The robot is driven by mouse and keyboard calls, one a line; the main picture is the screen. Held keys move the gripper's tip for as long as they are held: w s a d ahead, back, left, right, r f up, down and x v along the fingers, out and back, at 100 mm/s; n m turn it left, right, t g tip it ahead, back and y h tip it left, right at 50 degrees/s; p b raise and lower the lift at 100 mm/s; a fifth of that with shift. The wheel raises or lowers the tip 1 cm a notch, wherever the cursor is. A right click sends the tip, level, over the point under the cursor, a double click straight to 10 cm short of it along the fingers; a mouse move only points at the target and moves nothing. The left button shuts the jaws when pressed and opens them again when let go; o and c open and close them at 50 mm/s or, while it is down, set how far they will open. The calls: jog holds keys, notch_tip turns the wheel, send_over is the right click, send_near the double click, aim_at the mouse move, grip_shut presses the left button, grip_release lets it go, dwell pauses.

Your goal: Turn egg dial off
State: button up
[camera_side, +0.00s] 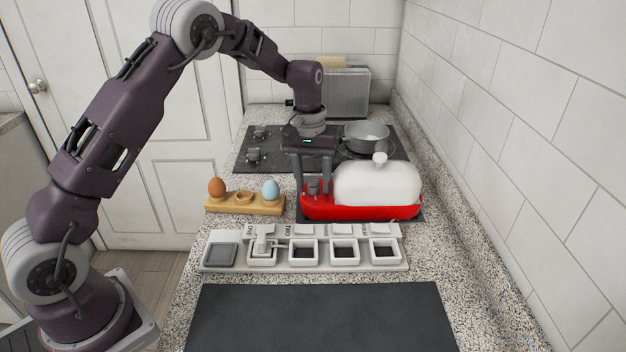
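The red egg cooker (352,209) with a white domed lid (378,184) stands on a dark mat in the middle of the counter. A small grey dial (313,187) sits at the left end of its base. My gripper (313,190) points down over that end, its two fingers spread on either side of the dial. A gap seems to show between fingers and dial; contact is not clear. The dial's markings and setting are too small to read.
A wooden egg holder (245,204) with a brown egg (217,187) and a blue egg (271,190) is left of the cooker. A white socket strip (303,266) with a plug (263,243) lies in front. A pot (366,136) and toaster (346,90) stand behind.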

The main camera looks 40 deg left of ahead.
aim_at(312, 181)
jog(key=shift+r, duration=0.15)
notch_tip(312, 181, up, 6)
jog(key=shift+a, duration=0.15)
jog(key=shift+s+r, duration=0.1)
jog(key=shift+r, duration=0.3)
jog(key=shift+s+r, duration=0.1)
jog(key=shift+r, duration=0.2)
jog(key=s+d+r+m+t, duration=0.3)
jog(key=s+d+r, duration=0.1)
jog(key=s+r, duration=1.05)
jog(key=s+d+f+m+t, duration=0.1)
jog(key=s+f, duration=0.1)
jog(key=s, duration=0.7)
jog(key=s+d+f+m+t, duration=0.1)
jog(key=s+f+m, duration=0.1)
jog(key=s, duration=0.8)
jog(key=shift+d+f+y, duration=0.15)
jog(key=shift+f+y, duration=0.15)
jog(key=shift+f, duration=0.1)
